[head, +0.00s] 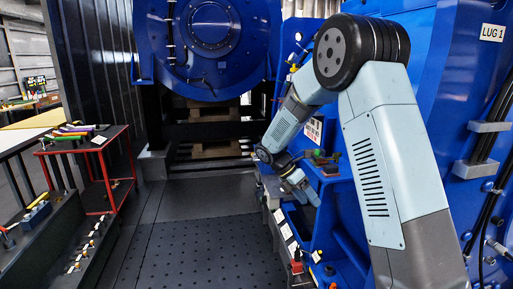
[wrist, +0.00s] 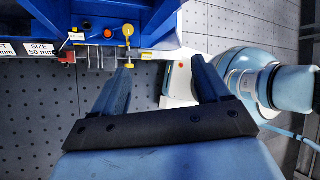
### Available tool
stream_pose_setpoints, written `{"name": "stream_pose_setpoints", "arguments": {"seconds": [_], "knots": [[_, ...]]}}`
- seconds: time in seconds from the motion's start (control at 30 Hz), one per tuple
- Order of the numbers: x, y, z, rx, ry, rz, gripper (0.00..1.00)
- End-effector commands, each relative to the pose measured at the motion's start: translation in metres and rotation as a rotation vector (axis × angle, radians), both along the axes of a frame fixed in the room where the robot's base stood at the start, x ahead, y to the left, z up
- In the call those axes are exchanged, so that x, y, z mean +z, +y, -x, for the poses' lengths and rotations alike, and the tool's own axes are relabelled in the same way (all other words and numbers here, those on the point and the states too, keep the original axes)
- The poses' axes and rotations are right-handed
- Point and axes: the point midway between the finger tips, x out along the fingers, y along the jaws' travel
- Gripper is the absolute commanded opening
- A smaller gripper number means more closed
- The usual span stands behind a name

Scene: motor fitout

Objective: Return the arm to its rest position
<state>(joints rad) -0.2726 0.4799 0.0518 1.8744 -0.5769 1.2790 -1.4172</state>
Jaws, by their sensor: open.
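My arm reaches from the right side of the head view, bent at a dark round joint, with its far end low beside the blue machine. My gripper (wrist: 160,75) shows in the wrist view with two blue fingers spread apart and nothing between them. In the head view my gripper (head: 304,190) is small and close to the blue housing, and its fingers are hard to make out. In the wrist view a blue shelf edge (wrist: 100,40) with a yellow knob (wrist: 128,30) and a red button (wrist: 108,33) lies just beyond the left finger.
A large blue motor (head: 208,45) stands at the back. A red cart (head: 90,165) with coloured tools stands at left. The perforated dark floor (head: 200,245) in the middle is clear.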

Motion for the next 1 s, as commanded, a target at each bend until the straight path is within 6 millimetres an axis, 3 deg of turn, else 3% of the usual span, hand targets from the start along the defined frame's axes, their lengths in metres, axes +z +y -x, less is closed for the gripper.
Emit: {"name": "stream_pose_setpoints", "arguments": {"seconds": [0.03,0.2,0.5,1.0], "knots": [[0.015,-0.005,0.007,-0.046,-0.046,-0.014,0.76],[0.054,-0.019,0.034,-0.221,-0.198,-0.064,0.76],[0.111,-0.039,0.087,-0.542,-0.447,-0.159,0.76],[0.174,-0.061,0.186,-1.113,-0.799,-0.35,0.76]]}}
